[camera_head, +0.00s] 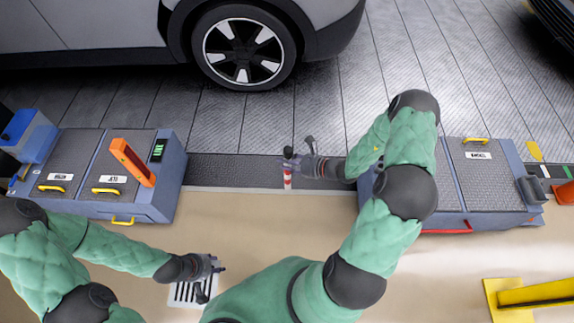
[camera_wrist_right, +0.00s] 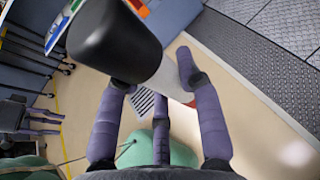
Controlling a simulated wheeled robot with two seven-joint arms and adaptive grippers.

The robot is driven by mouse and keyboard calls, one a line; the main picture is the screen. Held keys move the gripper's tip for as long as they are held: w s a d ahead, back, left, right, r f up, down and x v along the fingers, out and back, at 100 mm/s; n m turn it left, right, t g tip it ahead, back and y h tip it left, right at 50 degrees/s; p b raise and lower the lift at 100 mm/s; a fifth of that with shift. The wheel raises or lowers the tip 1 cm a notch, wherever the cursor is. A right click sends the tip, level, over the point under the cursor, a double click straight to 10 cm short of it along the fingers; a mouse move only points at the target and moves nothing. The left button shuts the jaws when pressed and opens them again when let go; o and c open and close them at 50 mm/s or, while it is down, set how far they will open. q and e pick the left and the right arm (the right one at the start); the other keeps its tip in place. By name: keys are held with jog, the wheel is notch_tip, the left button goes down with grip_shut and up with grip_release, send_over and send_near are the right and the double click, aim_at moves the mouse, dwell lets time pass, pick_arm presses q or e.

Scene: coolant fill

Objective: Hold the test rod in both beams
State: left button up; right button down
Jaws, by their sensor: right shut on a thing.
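The test rod (camera_head: 287,178), banded red and white, hangs upright in my right gripper (camera_head: 297,163) over the dark strip between two cabinets. In the right wrist view its black end (camera_wrist_right: 112,40) is large and close, with a white shaft (camera_wrist_right: 165,78) and some red behind. My right gripper's purple fingers (camera_wrist_right: 155,100) close around it. My left gripper (camera_head: 212,278) is empty over the floor grate, its fingers spread. An orange post (camera_head: 132,162) stands on the left cabinet beside a small green-lit display (camera_head: 158,150). No beam line is visible.
The left cabinet (camera_head: 165,190) has yellow handles and a blue box (camera_head: 25,135). The right cabinet (camera_head: 490,185) is partly hidden by my right arm. A car (camera_head: 110,30) stands behind. A yellow barrier (camera_head: 530,295) is at lower right. The strip around the rod is clear.

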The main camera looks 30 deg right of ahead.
jog(key=w+d+b, duration=0.2)
jog(key=w+d, duration=0.3)
jog(key=w, duration=0.3)
jog(key=shift+w, duration=0.3)
dwell(1.0)
jog(key=shift+d, duration=0.1)
dwell(0.4)
